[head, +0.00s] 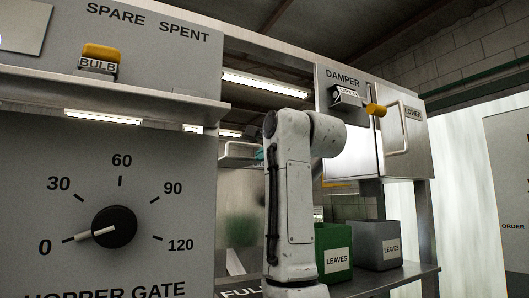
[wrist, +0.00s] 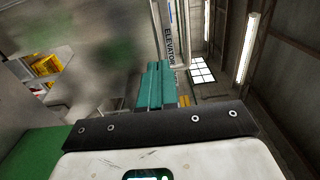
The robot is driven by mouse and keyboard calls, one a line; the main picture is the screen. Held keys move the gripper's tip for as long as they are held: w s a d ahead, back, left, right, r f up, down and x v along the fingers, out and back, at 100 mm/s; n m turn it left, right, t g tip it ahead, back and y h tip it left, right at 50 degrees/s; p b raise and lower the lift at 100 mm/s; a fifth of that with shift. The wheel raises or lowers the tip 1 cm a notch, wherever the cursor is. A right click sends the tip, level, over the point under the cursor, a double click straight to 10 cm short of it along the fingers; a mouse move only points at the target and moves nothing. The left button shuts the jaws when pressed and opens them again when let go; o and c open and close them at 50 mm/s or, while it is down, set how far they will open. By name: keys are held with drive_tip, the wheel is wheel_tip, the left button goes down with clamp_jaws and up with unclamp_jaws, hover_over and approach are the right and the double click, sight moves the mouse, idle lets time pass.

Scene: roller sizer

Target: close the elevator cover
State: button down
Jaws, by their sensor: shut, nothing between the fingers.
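In the wrist view, an upright pale panel (wrist: 168,18) carries the word ELEVATOR, sideways in the picture. I cannot tell which part near it is the cover, or how far open it stands. My gripper (wrist: 154,70) shows as teal fingers pressed together, empty, pointing towards the foot of that lettering. I cannot tell whether the fingertips touch anything. In the head view my white arm stands in front of the bay and hides most of the gripper; only a bit of teal shows beside a pale metal ledge (head: 238,152).
A hopper gate dial (head: 114,228) is on the left panel, below a shelf with a yellow bulb holder (head: 100,56). On the right are the damper cabinet (head: 340,140), with a yellow-ended lever, and green (head: 333,240) and grey (head: 378,240) leaves bins on a counter.

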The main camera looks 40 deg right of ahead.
drive_tip(key=b+v, duration=0.4)
drive_tip(key=v, duration=0.6)
drive_tip(key=shift+s, duration=0.4)
drive_tip(key=shift+a, duration=0.1)
